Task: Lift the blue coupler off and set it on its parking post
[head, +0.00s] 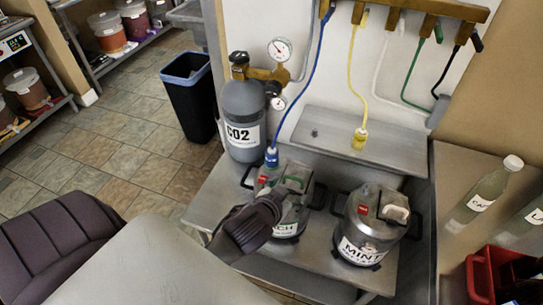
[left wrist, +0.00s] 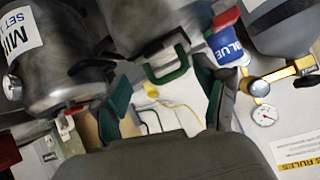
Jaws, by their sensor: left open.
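The blue coupler (head: 271,156) sits at the top of the left keg (head: 290,222), with its blue hose rising to the manifold. In the left wrist view the coupler (left wrist: 226,47) reads BLUE and lies just beyond the right-hand finger. My left gripper (head: 268,203) is over the front of the left keg, close below the coupler, and hides part of the keg. Its fingers are open, with nothing seen held between them; the keg's green handle (left wrist: 168,70) shows beyond the gap. I cannot clearly make out an empty parking post. My right gripper is not in view.
The MINT keg (head: 367,232) stands to the right. The CO2 cylinder (head: 244,112) with gauges is close behind on the left. A yellow coupler (head: 360,138) stands on the steel shelf (head: 325,125). Bottles (head: 484,192) and a red crate (head: 480,277) are at far right.

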